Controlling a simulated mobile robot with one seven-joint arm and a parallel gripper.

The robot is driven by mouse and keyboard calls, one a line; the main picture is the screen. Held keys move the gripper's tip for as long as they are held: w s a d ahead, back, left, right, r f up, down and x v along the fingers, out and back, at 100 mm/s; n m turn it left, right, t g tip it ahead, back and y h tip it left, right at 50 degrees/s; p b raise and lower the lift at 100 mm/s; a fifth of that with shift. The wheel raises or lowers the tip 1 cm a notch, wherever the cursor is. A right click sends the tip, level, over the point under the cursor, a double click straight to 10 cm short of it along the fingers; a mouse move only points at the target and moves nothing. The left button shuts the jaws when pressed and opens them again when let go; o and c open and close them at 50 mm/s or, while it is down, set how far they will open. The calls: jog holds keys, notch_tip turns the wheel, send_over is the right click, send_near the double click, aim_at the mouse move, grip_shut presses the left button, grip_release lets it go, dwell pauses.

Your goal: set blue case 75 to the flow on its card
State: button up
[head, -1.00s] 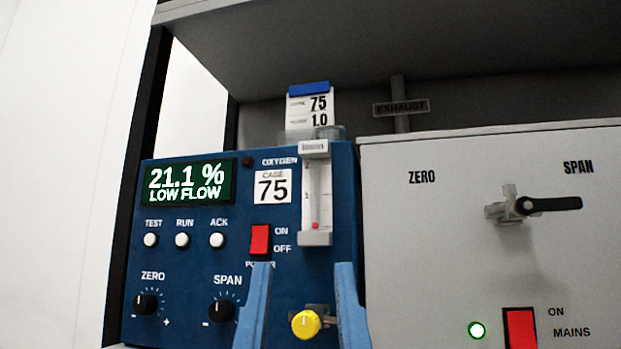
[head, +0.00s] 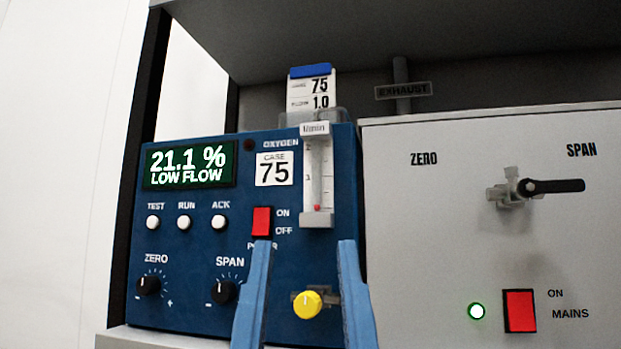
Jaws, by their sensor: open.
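Blue case 75 (head: 200,262) stands at the left of the shelf. Its display (head: 188,165) reads 21.1 % LOW FLOW. The card (head: 312,95) above it shows 75 and 1.0. The flow tube (head: 318,180) on its front has a red float (head: 317,208) near the bottom, below the 1 mark. The yellow knob (head: 307,304) sits below the tube. My gripper (head: 305,248) is open, with its two blue fingers on either side of the yellow knob in the picture. I see no contact with the knob.
The red power switch (head: 262,221) and the span knob (head: 223,291) are near my left finger.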

aim_at(305, 308)
jog(key=shift+o, duration=0.8)
jog(key=w+a+r+m+g+y+p, duration=0.1)
jog(key=w+a+r+m+y+p, duration=0.45)
jog(key=m+p, duration=1.8)
notch_tip(305, 308, down, 10)
jog(key=d+f+m+g+h+p, duration=0.1)
jog(key=d+m+g+h+p, duration=0.1)
jog(key=m+g+h+p, duration=1.5)
jog(key=w+d+n+t+y+p, duration=0.1)
jog(key=w+t+y, duration=0.1)
jog(key=w, duration=0.2)
jog(key=w+d+n+t+y+p, duration=0.1)
jog(key=w+t+y, duration=0.1)
jog(key=w+t, duration=0.1)
jog(key=w+d+n+t+y+p, duration=0.1)
jog(key=w+t+y+p, duration=0.1)
jog(key=w, duration=0.4)
jog(key=shift+d+r+n+t+y, duration=0.2)
jog(key=shift+d+n+t+y, duration=0.15)
jog(key=shift+t+y, duration=0.15)
